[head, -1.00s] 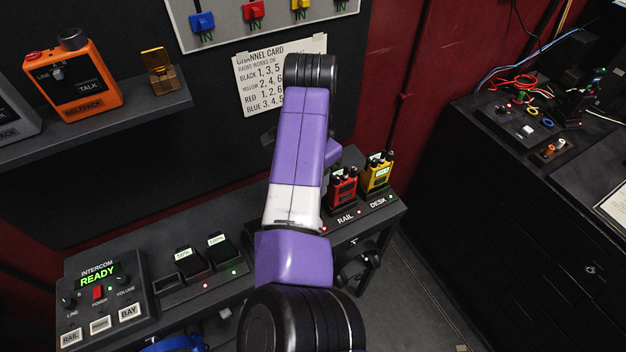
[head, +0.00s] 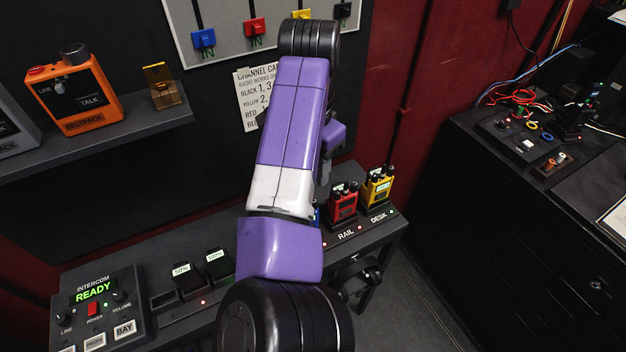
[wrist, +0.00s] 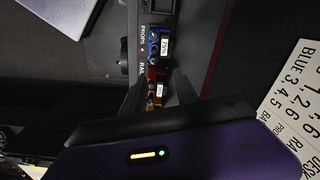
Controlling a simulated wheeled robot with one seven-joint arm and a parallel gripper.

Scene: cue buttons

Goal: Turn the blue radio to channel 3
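The blue radio (wrist: 153,44) stands in the PROPS place of the charging rack in the wrist view, with a small light label on it. In the head view my arm hides almost all of it; only a blue sliver (head: 317,215) shows. My gripper (wrist: 160,76) is open, its two dark fingers apart, pointing toward the rack near the red radio. No radio is seen held between them. In the head view the fingers are hidden behind my arm. The channel card (head: 250,100) is partly covered by my arm; its blue line shows in the wrist view (wrist: 290,70).
The red radio (head: 342,205) at RAIL and the yellow radio (head: 377,188) at DESK stand beside the blue one. An intercom box (head: 95,300) reads READY at left. An orange beltpack (head: 75,97) stands on a shelf. A black cabinet (head: 520,220) is at right.

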